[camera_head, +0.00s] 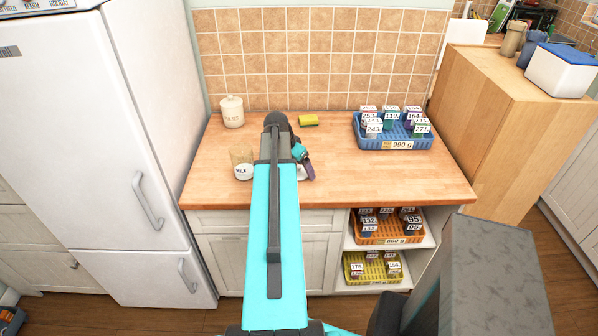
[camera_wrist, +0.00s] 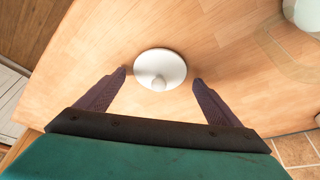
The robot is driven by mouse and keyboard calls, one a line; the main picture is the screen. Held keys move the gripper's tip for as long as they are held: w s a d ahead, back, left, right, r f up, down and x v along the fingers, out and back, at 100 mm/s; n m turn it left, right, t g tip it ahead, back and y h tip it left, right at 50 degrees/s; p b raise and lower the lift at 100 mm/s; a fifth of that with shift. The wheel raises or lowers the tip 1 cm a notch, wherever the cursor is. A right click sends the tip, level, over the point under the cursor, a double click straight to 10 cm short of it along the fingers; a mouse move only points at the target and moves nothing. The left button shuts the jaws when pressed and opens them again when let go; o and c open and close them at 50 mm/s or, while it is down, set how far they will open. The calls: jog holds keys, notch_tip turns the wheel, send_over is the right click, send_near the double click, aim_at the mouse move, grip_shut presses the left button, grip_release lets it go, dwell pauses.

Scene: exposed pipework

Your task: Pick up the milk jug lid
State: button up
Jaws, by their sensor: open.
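The milk jug lid (camera_wrist: 161,70) is a round white disc with a knob, lying on the wooden counter in the wrist view. In the head view only a sliver of white beside my gripper (camera_head: 308,170) shows, and my arm hides much of that spot. My gripper (camera_wrist: 160,78) is open, its two dark fingers apart on either side of the lid and not touching it. The milk jug (camera_head: 243,165), marked MILK, stands without a lid on the counter, left of my arm.
A lidded white jar (camera_head: 232,111) stands at the back left, and a yellow sponge (camera_head: 308,120) lies near the tiled wall. A blue crate (camera_head: 394,141) of labelled jars is at the right. The counter's front middle right is clear. A white fridge (camera_head: 105,150) borders the left.

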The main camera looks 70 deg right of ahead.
aim_at(298, 166)
jog(key=c, duration=1.1)
jog(key=shift+r, duration=0.15)
jog(key=shift+r+b, duration=1.05)
jog(key=shift+r, duration=0.45)
jog(key=a+b, duration=0.1)
jog(key=a, duration=0.2)
jog(key=a+b, duration=0.1)
jog(key=a, duration=0.3)
jog(key=s+a+r+b, duration=0.1)
jog(key=a, duration=0.3)
jog(key=shift+b, duration=0.3)
jog(key=shift+a+f+b, duration=0.1)
jog(key=shift+a+b, duration=0.05)
jog(key=shift+b, duration=0.45)
jog(key=a+b, duration=0.1)
jog(key=b, duration=0.1)
jog(key=shift+a+b, duration=0.3)
jog(key=shift+a, duration=0.05)
jog(key=b, duration=0.2)
jog(key=shift+a+b, duration=0.25)
jog(key=shift+b, duration=0.05)
